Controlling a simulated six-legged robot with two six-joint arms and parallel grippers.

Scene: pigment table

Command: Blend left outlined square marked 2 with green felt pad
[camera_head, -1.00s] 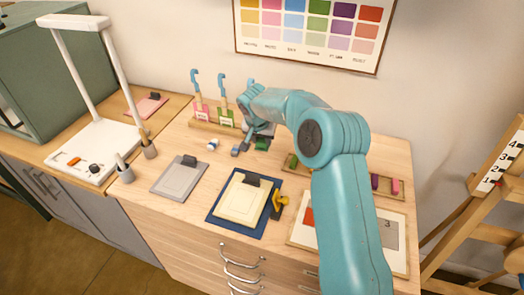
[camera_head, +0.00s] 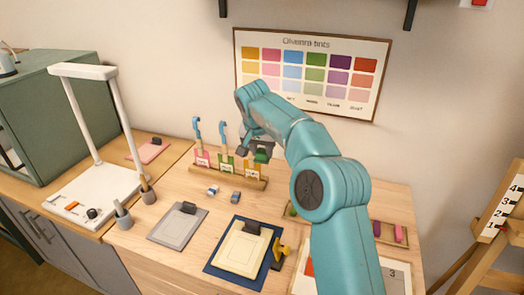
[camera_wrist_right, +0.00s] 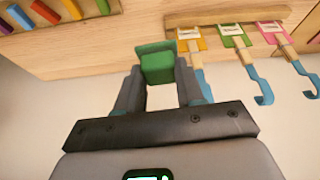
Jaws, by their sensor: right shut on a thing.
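My right gripper (camera_head: 254,152) is shut on a green felt pad (camera_head: 262,156), raised in front of the tool rack. In the right wrist view, the pad (camera_wrist_right: 157,64) sits between the two fingertips (camera_wrist_right: 158,82). A pale sheet (camera_head: 400,268) lies at the front right, partly behind my right arm. It shows a grey square marked 3 (camera_head: 392,277) and a sliver of an orange-red area (camera_head: 309,268). I see no square marked 2; the middle of the sheet is hidden by my arm. My left gripper is not in view.
A wooden rack (camera_head: 225,174) holds blue-hooked tools with pink, green and yellow tags. Two small blocks (camera_head: 212,190) (camera_head: 236,197) lie before it. A grey clipboard (camera_head: 177,226), a cream pad on a blue mat (camera_head: 240,250) and a yellow-handled tool (camera_head: 281,252) occupy the front.

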